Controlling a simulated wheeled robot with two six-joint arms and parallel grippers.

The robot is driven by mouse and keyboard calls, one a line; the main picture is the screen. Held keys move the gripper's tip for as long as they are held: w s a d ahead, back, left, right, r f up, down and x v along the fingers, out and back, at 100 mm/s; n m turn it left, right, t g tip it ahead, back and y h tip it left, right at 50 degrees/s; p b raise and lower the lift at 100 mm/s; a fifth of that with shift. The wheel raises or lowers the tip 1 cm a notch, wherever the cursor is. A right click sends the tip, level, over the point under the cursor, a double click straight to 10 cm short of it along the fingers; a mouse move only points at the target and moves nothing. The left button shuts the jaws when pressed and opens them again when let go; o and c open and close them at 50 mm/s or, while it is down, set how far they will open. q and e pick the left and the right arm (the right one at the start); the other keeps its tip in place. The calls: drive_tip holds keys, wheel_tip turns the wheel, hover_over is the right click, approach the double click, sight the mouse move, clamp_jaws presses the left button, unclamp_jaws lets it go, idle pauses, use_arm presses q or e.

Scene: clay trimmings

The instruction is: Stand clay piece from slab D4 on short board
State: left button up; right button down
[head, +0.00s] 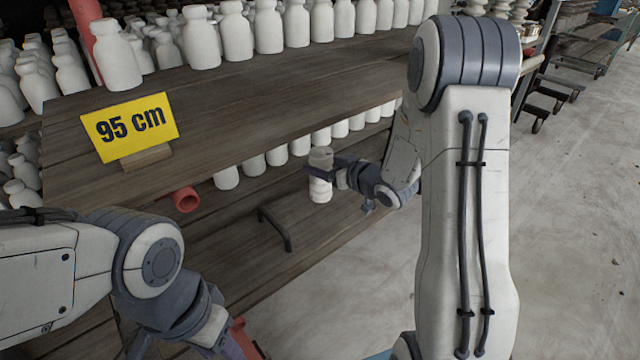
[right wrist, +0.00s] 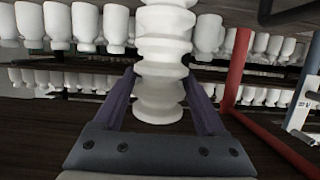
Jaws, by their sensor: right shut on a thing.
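A white ribbed clay piece (head: 320,188) stands upright in the head view, in my right gripper (head: 326,170). In the right wrist view the piece (right wrist: 160,60) rises between the two purple fingers, its top cut off by the frame. My right gripper is shut on it, beside the front of the lower dark wooden board (head: 235,235). I cannot tell whether its base touches wood. My left gripper (head: 228,346) is low at the bottom left, its fingers mostly out of frame. No slab label D4 is readable, and I cannot tell which board is the short one.
A yellow "95 cm" sign (head: 130,127) stands on the upper board (head: 240,100), with rows of white bottles (head: 235,35) behind. A red tube (head: 186,199) and a dark bracket (head: 274,228) are on the lower level. Concrete floor (head: 570,200) is open at right.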

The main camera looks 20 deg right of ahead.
drive_tip(key=shift+a+f+b, duration=0.15)
drive_tip(key=shift+f+b, duration=0.8)
drive_tip(key=shift+f, duration=1)
